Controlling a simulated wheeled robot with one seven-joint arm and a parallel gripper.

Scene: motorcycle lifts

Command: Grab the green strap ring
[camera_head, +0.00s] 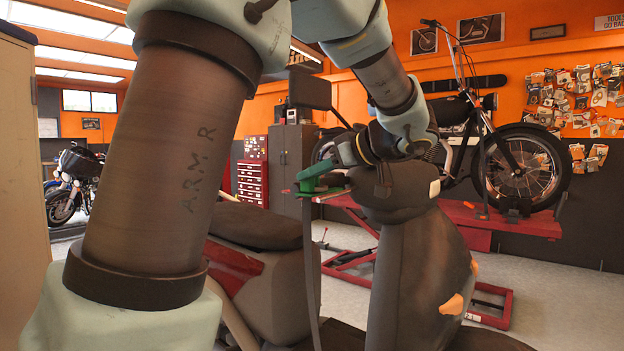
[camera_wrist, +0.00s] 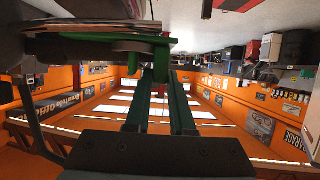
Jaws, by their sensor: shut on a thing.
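The green strap ring (camera_head: 318,170) is near the middle of the head view, at the end of my arm. A dark strap (camera_head: 312,265) hangs straight down below it. In the wrist view, the green ring (camera_wrist: 148,46) lies across the tips of my gripper (camera_wrist: 160,66). My gripper is shut on the ring. In the head view my wrist hides much of my gripper, and the exact contact of the fingers is too small to tell.
A motorcycle (camera_head: 525,165) rests on a red lift (camera_head: 500,218) behind, to the right. A red tool chest (camera_head: 252,180) and grey cabinet (camera_head: 290,160) stand farther back. Grey floor (camera_head: 570,300) is clear at right.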

